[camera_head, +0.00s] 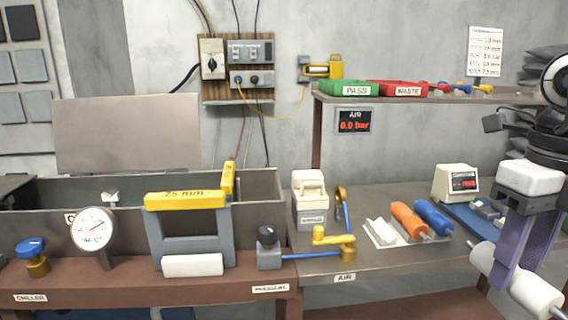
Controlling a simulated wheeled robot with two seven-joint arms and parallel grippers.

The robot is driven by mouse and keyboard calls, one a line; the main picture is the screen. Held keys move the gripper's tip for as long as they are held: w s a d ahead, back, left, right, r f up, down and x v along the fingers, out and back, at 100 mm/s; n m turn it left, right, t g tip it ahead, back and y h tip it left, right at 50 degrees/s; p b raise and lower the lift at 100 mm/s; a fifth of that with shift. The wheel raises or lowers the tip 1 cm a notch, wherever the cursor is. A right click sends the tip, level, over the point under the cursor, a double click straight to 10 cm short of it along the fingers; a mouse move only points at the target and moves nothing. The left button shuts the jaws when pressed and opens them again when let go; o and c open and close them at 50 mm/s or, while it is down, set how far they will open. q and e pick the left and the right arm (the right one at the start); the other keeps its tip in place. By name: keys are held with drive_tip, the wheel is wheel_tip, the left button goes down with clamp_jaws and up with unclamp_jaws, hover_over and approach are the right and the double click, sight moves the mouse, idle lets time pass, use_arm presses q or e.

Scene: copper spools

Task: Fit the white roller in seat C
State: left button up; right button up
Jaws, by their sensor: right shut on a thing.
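My right gripper (516,262) hangs at the right edge, with purple fingers shut on a white roller (536,293). No seat lettered C can be made out. A white block (192,265) sits in the grey frame under a yellow bar marked 25 mm (185,199). My left gripper is not in view.
A pale holder (384,236) has an empty groove beside an orange roller (409,219) and a blue roller (433,217). A yellow valve (334,241), a white box (309,203) and a blue tray (470,221) stand nearby. A round gauge (93,228) is at left.

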drive_tip(key=s+d+f+n, duration=0.3)
drive_tip(key=s+d, duration=0.2)
drive_tip(key=d, duration=0.5)
drive_tip(key=s+a+f+n+p, duration=0.1)
drive_tip(key=s+a+f+n, duration=0.2)
drive_tip(key=f+n, duration=0.85)
drive_tip(key=w+a+n, duration=0.1)
drive_tip(key=a+n, duration=0.8)
drive_tip(key=n, duration=0.1)
drive_tip(key=w+a+f+n+p, duration=0.1)
drive_tip(key=w+a+n, duration=0.1)
drive_tip(key=a+n, duration=0.8)
drive_tip(key=shift+w+a, duration=0.2)
drive_tip(key=shift+w, duration=0.1)
